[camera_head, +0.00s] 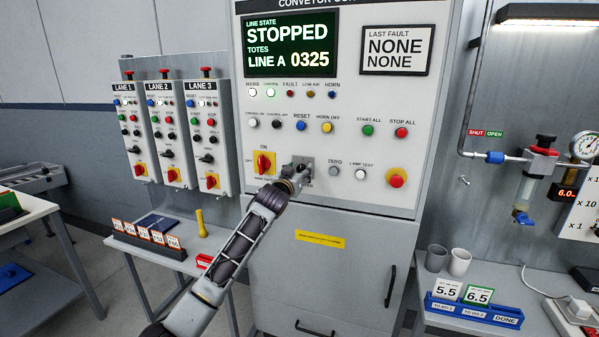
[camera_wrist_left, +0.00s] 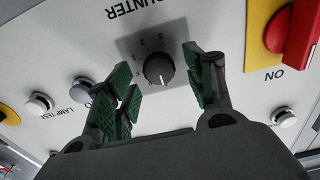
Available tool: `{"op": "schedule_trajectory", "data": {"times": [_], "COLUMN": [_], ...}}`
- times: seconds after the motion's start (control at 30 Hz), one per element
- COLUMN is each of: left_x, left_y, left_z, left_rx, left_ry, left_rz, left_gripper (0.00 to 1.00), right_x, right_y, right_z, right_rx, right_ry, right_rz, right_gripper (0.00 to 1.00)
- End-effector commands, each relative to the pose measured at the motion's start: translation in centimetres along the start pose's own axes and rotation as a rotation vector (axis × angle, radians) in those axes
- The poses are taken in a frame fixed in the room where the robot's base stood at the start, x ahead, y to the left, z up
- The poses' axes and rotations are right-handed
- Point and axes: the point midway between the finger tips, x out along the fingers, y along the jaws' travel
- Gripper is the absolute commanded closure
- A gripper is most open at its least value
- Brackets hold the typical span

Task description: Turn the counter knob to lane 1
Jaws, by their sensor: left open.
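In the head view my left gripper (camera_head: 292,178) is at the panel and covers most of the knob; part of the grey plate (camera_head: 306,162) shows. My right gripper is not in view.
A red main switch (camera_head: 263,163) on a yellow plate is left of the knob. ZERO (camera_head: 334,171) and LAMP TEST (camera_head: 361,173) buttons are to its right. The screen (camera_head: 290,45) reads STOPPED, LINE A 0325. Three lane boxes (camera_head: 168,135) hang at left.

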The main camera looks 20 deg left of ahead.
Motion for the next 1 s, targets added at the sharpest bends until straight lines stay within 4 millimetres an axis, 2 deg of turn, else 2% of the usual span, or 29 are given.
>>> {"op": "schedule_trajectory", "data": {"times": [0.2,0.53,0.87,0.9,1.0], "left_x": [0.74,0.82,0.81,0.81,0.81], "left_y": [0.02,0.01,0.01,0.00,0.00], "left_z": [-0.08,-0.02,-0.02,-0.02,-0.02], "left_rx": [0.000,0.000,0.000,0.000,0.001], "left_ry": [0.001,0.000,0.000,0.000,0.000], "left_rz": [0.000,0.000,0.000,0.000,0.000], "left_gripper": [0.47,0.47,0.89,0.92,0.92], "right_x": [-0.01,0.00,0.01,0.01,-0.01], "right_y": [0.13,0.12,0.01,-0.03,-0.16], "right_z": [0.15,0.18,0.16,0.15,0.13], "right_rx": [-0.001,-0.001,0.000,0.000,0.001], "right_ry": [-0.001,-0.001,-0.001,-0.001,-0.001], "right_rz": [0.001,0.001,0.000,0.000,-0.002], "right_gripper": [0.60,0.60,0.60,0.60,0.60]}}
